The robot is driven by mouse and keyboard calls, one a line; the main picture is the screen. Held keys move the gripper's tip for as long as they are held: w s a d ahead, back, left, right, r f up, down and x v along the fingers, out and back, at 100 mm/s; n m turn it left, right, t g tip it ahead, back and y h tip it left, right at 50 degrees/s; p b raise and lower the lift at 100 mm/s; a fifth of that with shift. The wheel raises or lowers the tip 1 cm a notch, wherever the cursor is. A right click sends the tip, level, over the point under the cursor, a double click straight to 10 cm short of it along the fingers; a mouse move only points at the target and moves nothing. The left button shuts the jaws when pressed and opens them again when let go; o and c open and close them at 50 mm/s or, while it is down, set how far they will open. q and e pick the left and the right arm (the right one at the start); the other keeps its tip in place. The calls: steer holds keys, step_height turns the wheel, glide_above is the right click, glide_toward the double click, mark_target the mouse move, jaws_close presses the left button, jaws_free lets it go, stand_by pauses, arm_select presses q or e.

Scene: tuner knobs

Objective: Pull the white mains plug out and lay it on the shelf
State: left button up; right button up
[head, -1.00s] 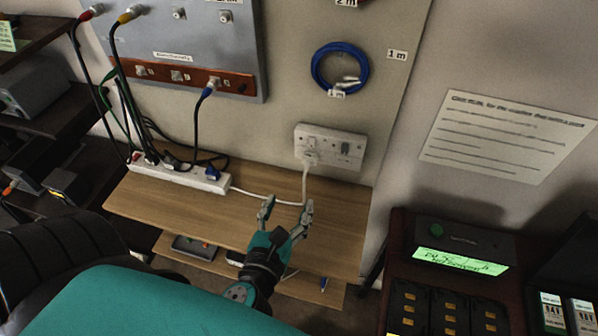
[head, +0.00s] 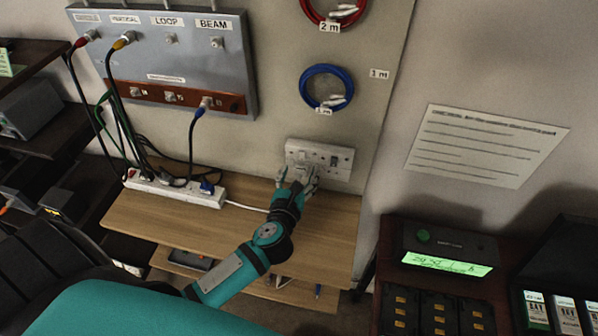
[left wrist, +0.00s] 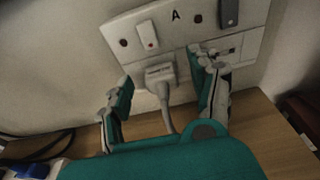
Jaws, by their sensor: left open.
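The white mains plug (left wrist: 160,76) sits in the left part of the white double wall socket (head: 338,156), its cable hanging down between my fingers in the left wrist view. The socket also shows in the left wrist view (left wrist: 186,36). My left gripper (head: 298,176) is open, with one finger on each side of the plug and apart from it; it also shows in the left wrist view (left wrist: 165,95). In the head view my gripper mostly hides the plug. The wooden shelf (head: 335,225) lies just below the socket. My right gripper is not in view.
A white power strip (head: 172,190) with several dark cables lies at the shelf's back left. A grey panel (head: 190,60) and a blue cable coil (head: 327,88) are on the wall above. A device with a green display (head: 447,262) stands right. The shelf's right part is mostly clear.

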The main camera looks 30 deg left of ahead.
arm_select(q)
steer(key=shift+w, duration=0.2)
steer(key=c, duration=1.2)
steer(key=shift+s+f, duration=0.1)
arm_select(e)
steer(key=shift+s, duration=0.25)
arm_select(q)
steer(key=shift+s, duration=0.2)
steer(key=shift+s+d, duration=0.2)
steer(key=shift+s, duration=0.4)
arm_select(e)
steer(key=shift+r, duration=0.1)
arm_select(q)
steer(key=shift+s, duration=0.15)
steer(key=shift+f+v, duration=0.15)
steer(key=shift+v, duration=0.6)
steer(key=shift+f+v, duration=0.15)
steer(key=shift+v, duration=0.55)
steer(key=shift+s, duration=0.15)
